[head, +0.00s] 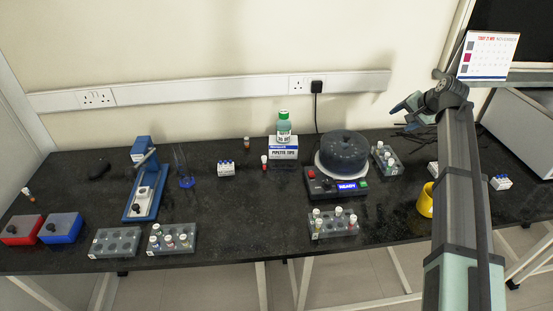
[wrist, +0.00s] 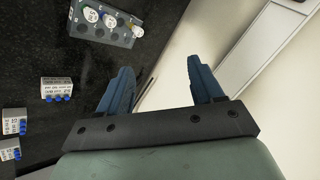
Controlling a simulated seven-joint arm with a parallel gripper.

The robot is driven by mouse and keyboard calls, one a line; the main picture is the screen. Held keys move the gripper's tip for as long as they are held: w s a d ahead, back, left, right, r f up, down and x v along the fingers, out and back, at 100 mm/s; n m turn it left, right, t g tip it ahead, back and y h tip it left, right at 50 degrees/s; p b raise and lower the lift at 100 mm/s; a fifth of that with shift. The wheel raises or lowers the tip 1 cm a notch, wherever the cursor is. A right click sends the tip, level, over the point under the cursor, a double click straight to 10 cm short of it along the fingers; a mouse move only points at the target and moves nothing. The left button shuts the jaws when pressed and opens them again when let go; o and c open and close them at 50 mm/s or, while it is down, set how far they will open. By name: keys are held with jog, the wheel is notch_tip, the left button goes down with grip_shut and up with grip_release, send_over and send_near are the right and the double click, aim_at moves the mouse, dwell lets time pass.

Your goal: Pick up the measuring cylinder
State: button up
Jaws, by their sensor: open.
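The measuring cylinder (head: 187,182) appears to be the clear, thin-walled upright item with a blue base, left of centre on the black bench in the head view. Its clear walls are faint, and it is not seen in the wrist view. My gripper (head: 402,106) is raised near the wall at the right end of the bench in the head view, far to the right of the cylinder. In the wrist view my gripper (wrist: 160,84) has its two blue fingers wide apart, with nothing between them.
A blue stand (head: 143,200) is left of the cylinder, and a small white vial pack (head: 226,169) is right of it. A centrifuge (head: 342,155), a pipette-tips box (head: 284,153) and tube racks (head: 172,240) share the bench. Bare bench lies in front of the cylinder.

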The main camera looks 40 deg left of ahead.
jog(key=s+a+n+g, duration=0.1)
jog(key=s+a+n, duration=0.1)
jog(key=s+a, duration=0.5)
jog(key=s+a+n, duration=0.1)
jog(key=s+a, duration=0.2)
jog(key=a, duration=0.8)
jog(key=n+h, duration=0.3)
jog(key=n, duration=0.5)
send_near(178, 152)
jog(key=x, duration=0.4)
jog(key=a+x, duration=0.1)
jog(key=x, duration=0.7)
jog(key=shift+w+a, duration=0.3)
jog(key=shift+c, duration=0.5)
jog(key=shift+r, duration=0.1)
grip_shut()
